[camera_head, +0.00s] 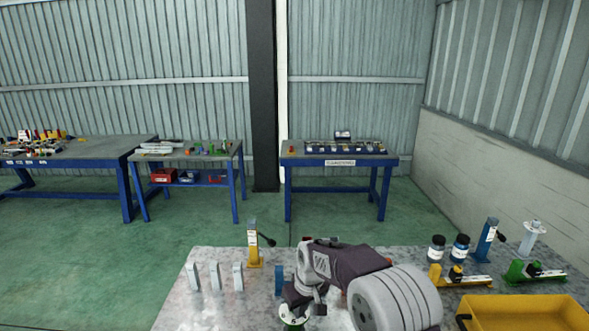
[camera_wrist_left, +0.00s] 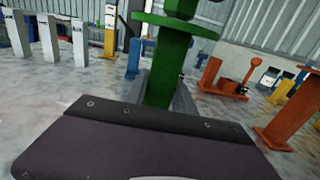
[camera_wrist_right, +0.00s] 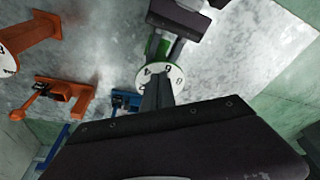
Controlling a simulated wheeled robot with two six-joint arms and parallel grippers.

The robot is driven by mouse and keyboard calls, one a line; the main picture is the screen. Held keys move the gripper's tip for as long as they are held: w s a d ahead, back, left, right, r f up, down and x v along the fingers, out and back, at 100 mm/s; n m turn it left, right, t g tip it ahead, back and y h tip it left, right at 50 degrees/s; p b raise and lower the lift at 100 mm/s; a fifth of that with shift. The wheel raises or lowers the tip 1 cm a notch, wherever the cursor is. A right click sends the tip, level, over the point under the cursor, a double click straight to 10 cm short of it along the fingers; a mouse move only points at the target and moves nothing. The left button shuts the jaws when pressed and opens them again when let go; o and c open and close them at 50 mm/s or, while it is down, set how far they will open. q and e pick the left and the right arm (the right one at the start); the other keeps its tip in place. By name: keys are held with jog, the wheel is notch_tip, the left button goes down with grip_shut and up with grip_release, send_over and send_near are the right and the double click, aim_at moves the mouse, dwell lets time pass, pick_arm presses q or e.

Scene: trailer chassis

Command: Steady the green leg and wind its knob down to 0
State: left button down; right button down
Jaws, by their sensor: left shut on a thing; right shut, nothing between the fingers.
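The green leg (camera_wrist_left: 172,62) stands upright in the left wrist view, with a flat green plate across it. My left gripper (camera_wrist_left: 166,98) is shut on its post. In the right wrist view, the leg's white numbered dial (camera_wrist_right: 175,85) faces the camera. My right gripper (camera_wrist_right: 157,100) is shut and empty, its fingertips over the dial's middle and hiding the knob there. Whether they touch it I cannot tell. In the head view, my right gripper (camera_head: 302,302) hides most of the leg; a bit of green and white (camera_head: 292,321) shows at the bottom edge.
Orange parts (camera_wrist_left: 224,79) stand close to the leg on the metal table. In the head view, grey blocks (camera_head: 216,276) and a yellow jack (camera_head: 254,246) stand left. Jars, a blue jack (camera_head: 486,240) and a yellow bin (camera_head: 525,312) are at right.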

jog(key=shift+w, duration=0.25)
jog(key=shift+w+d+r, duration=0.1)
jog(key=shift+w+d, duration=0.2)
jog(key=shift+w, duration=0.05)
dwell(0.7)
jog(key=shift+s+d, duration=0.25)
jog(key=shift+s, duration=0.15)
jog(key=v, duration=0.3)
jog(key=w+v, duration=0.1)
jog(key=v, duration=0.1)
jog(key=shift+a+r, duration=0.3)
jog(key=shift+r, duration=0.2)
jog(key=shift+r, duration=0.1)
